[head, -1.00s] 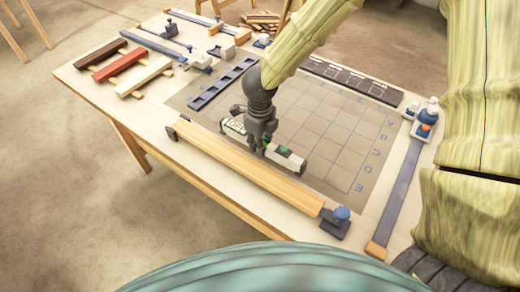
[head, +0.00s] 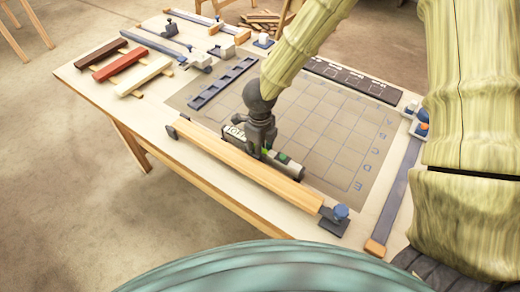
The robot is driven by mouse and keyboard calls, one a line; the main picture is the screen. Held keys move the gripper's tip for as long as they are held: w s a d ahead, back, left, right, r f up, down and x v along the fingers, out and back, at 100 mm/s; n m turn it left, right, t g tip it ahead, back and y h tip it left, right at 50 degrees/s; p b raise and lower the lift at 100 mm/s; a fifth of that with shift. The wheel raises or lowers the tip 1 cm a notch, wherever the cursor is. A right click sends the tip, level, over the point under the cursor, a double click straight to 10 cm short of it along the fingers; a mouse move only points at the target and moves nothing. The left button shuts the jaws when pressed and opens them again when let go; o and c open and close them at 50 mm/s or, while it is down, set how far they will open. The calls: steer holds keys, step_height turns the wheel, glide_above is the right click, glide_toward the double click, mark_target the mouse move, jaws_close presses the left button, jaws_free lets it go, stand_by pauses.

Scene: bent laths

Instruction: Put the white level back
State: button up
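The white level (head: 286,164), with green vials, is at the near edge of the grid mat, just behind the long pale wooden bar. Its side facing me looks grey and shaded, and its left part shows a white patch with dark markings. My gripper (head: 257,152) points down over the middle of the level with its fingers around it and looks shut on it. The fingers hide the level's middle, and the bar partly hides its lower edge. I cannot tell whether the level touches the mat or the bar.
The pale wooden bar (head: 240,165) runs along the table's near side, with a blue-knobbed clamp (head: 336,217) at its right end. Dark red, red and cream laths (head: 144,75) lie at the back left. A blue slotted rack (head: 222,83) lies behind. The grid mat (head: 325,130) is mostly clear.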

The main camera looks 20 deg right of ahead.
steer(key=shift+r, duration=0.1)
step_height(320, 180, up, 12)
steer(key=shift+b, duration=0.4)
stand_by(0.3)
stand_by(0.4)
